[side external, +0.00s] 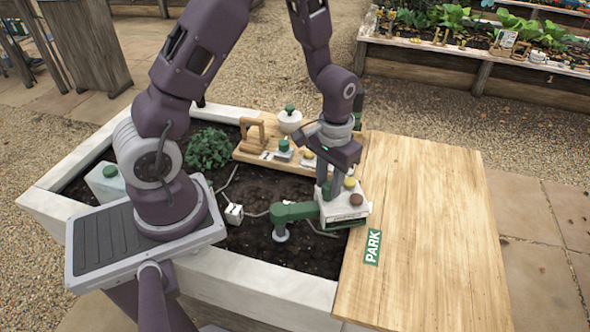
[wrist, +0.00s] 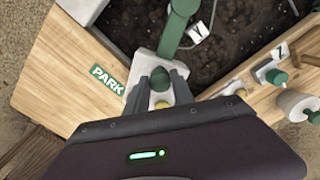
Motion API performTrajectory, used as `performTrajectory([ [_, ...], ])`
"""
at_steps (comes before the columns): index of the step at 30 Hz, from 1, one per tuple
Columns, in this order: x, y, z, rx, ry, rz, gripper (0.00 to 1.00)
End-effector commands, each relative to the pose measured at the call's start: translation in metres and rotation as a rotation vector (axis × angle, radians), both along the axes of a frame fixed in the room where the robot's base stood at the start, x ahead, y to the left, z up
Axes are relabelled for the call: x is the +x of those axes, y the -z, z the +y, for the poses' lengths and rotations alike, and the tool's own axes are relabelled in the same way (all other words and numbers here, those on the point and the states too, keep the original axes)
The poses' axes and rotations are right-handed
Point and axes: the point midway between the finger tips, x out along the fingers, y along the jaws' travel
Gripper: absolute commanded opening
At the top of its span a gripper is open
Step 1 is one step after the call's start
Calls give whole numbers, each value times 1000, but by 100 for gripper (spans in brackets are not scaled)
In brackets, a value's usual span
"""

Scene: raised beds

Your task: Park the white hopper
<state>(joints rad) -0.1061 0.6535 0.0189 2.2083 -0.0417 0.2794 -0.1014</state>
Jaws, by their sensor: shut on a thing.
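A white block with a green arm (side external: 345,207) is at the left edge of the wooden board, above the soil; the wrist view shows its white top (wrist: 146,64). Its green arm reaches left over the soil and ends in a pale round foot (side external: 281,235). A rounded white pot with a green knob (side external: 290,121) stands on the wooden rack. I cannot tell which is called the hopper.
The wooden board (side external: 430,230) is bare around the label. A small white tag cube (side external: 233,214), a leafy plant (side external: 208,148) and a pale green-topped box (side external: 107,182) are in the bed.

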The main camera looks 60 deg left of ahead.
Motion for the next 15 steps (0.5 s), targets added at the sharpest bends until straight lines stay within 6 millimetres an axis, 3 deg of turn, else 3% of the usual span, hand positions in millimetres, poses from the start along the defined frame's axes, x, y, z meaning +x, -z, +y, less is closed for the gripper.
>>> performTrajectory([
  [9,-7,0,-17,0,2,1,14],
  [15,-7,0,-17,0,0,1,14],
])
